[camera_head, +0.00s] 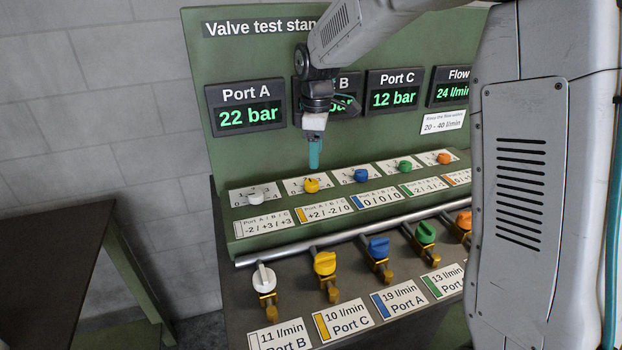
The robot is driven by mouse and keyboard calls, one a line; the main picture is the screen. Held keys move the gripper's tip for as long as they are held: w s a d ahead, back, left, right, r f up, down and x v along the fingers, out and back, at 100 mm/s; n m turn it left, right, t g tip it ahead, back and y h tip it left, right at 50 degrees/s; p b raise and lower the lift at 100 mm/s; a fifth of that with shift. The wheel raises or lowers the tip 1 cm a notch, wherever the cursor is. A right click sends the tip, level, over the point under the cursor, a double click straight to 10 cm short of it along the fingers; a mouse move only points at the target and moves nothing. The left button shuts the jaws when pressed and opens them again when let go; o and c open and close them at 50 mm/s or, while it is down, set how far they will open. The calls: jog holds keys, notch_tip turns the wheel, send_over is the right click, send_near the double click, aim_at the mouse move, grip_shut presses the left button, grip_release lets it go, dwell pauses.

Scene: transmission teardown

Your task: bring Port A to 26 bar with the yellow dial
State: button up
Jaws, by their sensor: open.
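The yellow dial (312,185) sits on the upper sloped panel, second from the left. Its label (325,209) reads +2 / -2 / 0 for Ports A / B / C. The Port A display (246,108) reads 22 bar. My gripper (315,160) points down just above the yellow dial, with teal fingertips. It is open and holds nothing; it looks apart from the dial, though the exact gap is hard to judge. The Port B display (343,104) is partly hidden behind my arm. The Port C display (394,99) reads 12 bar.
White (255,196), blue (361,175), green (404,166) and orange (444,158) dials share the panel. Below runs a pipe (345,236) with coloured valve handles, including a yellow one (325,263). A flow display (451,88) reads 24 l/min. A table (60,245) stands at left.

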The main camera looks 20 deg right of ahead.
aim_at(311, 182)
jog(key=w+f, duration=0.1)
jog(key=w+f+n, duration=0.1)
jog(key=shift+w+a+f, duration=0.2)
jog(key=shift+w+f, duration=0.05)
jog(key=shift+f, duration=0.15)
notch_tip(311, 182, down, 7)
jog(key=c, duration=1)
